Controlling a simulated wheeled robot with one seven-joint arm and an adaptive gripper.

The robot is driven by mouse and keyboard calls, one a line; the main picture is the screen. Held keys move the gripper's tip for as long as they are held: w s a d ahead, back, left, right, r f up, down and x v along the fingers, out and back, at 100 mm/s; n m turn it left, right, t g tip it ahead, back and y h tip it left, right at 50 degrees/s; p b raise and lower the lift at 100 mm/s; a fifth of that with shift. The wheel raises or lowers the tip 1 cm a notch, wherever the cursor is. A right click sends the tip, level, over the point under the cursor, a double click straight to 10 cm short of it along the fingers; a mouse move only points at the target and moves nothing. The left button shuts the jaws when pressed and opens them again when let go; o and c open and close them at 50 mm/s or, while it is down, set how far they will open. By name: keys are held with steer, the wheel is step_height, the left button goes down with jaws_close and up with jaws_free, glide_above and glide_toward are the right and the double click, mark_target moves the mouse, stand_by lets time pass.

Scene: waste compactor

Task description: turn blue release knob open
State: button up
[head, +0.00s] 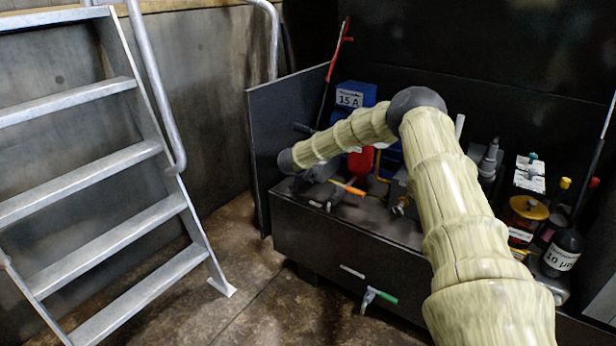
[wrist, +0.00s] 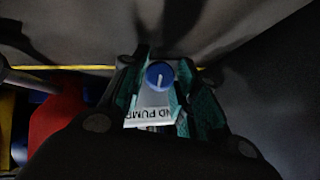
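The blue release knob (wrist: 160,75) is a small round cap with a pale line across its face. It shows in the wrist view above a white label (wrist: 148,118) reading "ND PUMP" upside down. My gripper (wrist: 163,84) is open, with one teal-padded finger on each side of the knob. Gaps show between the pads and the knob; I cannot tell whether the knob lies fully between the fingertips. In the head view my gripper (head: 328,194) is low at the left end of the dark cabinet, and I cannot make out the knob there.
A blue box labelled 15 A (head: 352,97) stands behind my arm. An orange-handled lever (head: 348,188) is close to my gripper. A red part (wrist: 57,115) lies left in the wrist view. Bottles (head: 563,252) stand at the right. Metal stairs (head: 100,190) are at the left.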

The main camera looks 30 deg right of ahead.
steer(key=shift+o, duration=1.2)
steer(key=v, duration=1.1)
steer(key=shift+s+a+r, duration=0.2)
steer(key=shift+r, duration=0.1)
steer(key=shift+r, duration=0.1)
steer(key=w+d+f+p, duration=0.1)
steer(key=d+f+p, duration=0.1)
steer(key=w+d+f+g+p, duration=0.1)
steer(key=w+d+f, duration=0.1)
steer(key=f, duration=0.1)
steer(key=w+d+f+n+g+p, duration=0.1)
steer(key=w+d+f+p, duration=0.1)
steer(key=f, duration=0.1)
steer(key=shift+w+d+f+h+p, duration=0.15)
steer(key=shift+w+d+h+p, duration=0.1)
steer(key=shift+d+h+p, duration=0.1)
